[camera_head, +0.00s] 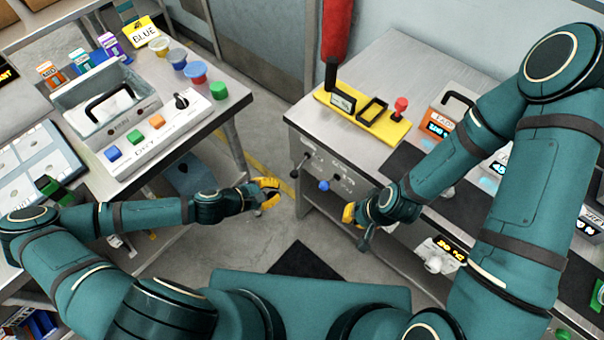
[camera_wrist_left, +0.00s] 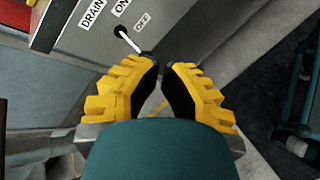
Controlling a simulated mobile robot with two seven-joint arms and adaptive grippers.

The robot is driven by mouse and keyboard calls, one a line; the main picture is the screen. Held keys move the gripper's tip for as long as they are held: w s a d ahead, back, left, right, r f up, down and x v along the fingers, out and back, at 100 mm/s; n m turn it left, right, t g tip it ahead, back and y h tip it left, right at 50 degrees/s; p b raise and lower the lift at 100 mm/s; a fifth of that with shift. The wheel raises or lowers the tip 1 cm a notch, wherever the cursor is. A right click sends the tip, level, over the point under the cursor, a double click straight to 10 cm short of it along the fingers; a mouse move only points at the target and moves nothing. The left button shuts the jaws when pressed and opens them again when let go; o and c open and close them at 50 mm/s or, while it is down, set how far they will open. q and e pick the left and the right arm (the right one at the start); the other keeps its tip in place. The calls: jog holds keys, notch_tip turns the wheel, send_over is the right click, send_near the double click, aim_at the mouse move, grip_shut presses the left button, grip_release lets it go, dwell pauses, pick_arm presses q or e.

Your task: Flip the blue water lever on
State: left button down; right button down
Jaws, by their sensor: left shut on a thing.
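The blue-knobbed lever (camera_head: 323,186) sticks out from the front of the steel bench, between my two grippers. A black-ended lever (camera_head: 294,173) is to its left, close to my left gripper (camera_head: 272,192). In the left wrist view a metal lever (camera_wrist_left: 127,40) with a dark end reaches my left gripper's fingertips (camera_wrist_left: 162,72), beside labels reading DRAIN, ON and OFF. The gripper's yellow-backed fingers are closed around the lever's end; the contact itself is mostly hidden. My right gripper (camera_head: 354,213) is right of and below the blue knob, apart from it; its finger opening is unclear.
The steel bench top (camera_head: 385,70) carries a yellow holder (camera_head: 362,118) with black parts and a red knob. A left table holds a white box (camera_head: 160,132) with coloured buttons and several tubs. Open floor lies between the tables.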

aim_at(329, 183)
pick_arm(q)
jog(key=w+d+f, duration=0.3)
jog(key=w+d, duration=0.1)
jog(key=d, duration=0.6)
jog(key=shift+w+b, duration=0.35)
jog(key=shift+b, duration=0.05)
jog(key=d+r+p, duration=0.1)
jog(key=p, duration=0.2)
jog(key=shift+w+g+y+p, duration=0.1)
jog(key=shift+g+y+p, duration=0.2)
jog(key=shift+y, duration=0.1)
jog(key=shift+r, duration=0.2)
